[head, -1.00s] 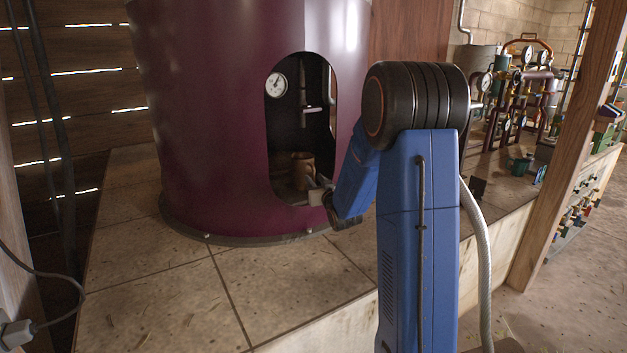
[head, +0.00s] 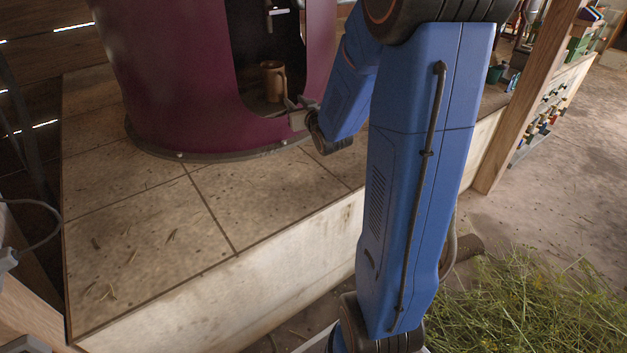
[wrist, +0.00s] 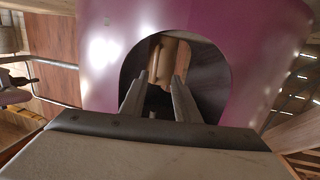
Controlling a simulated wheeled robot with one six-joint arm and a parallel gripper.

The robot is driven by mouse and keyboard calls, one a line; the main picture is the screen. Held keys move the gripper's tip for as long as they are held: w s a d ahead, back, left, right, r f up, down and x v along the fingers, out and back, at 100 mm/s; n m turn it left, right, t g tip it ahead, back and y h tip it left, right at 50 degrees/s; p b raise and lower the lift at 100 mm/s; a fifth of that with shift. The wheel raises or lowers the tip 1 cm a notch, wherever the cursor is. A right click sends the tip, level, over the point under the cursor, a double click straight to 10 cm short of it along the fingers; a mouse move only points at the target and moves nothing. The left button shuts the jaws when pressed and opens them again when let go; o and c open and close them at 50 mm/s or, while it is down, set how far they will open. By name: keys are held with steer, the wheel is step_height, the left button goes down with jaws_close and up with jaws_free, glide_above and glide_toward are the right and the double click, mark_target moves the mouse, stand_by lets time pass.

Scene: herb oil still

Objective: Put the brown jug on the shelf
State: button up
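The brown jug (head: 272,82) stands upright inside the opening of the purple still (head: 180,80). In the wrist view the jug (wrist: 168,52) shows through the arched opening, beyond my fingertips. My gripper (wrist: 160,84) is open and empty, its two fingers pointing into the opening with the jug ahead between them. In the head view my gripper (head: 300,106) is at the right lower edge of the opening, partly hidden by my wrist. A gap between jug and fingers seems to show in the wrist view. I cannot make out the shelf.
The still stands on a tiled platform (head: 140,230) with clear tiles in front. A wooden post (head: 525,95) rises at the right. A heap of green herbs (head: 530,305) lies on the floor at lower right. The rim of the opening is close around my fingers.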

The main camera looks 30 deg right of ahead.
steer(key=s+a+g+y, duration=0.1)
steer(key=s+a+g, duration=0.3)
steer(key=s, duration=0.9)
steer(key=s+a+n+g+y, duration=0.1)
steer(key=s+a+g, duration=0.3)
steer(key=s+a, duration=0.4)
steer(key=s+a+f+g+y, duration=0.1)
steer(key=s+a+g, duration=0.3)
steer(key=s, duration=1.4)
steer(key=a, duration=0.3)
steer(key=shift+s+n, duration=0.25)
steer(key=shift+n, duration=0.15)
steer(key=shift+f, duration=0.1)
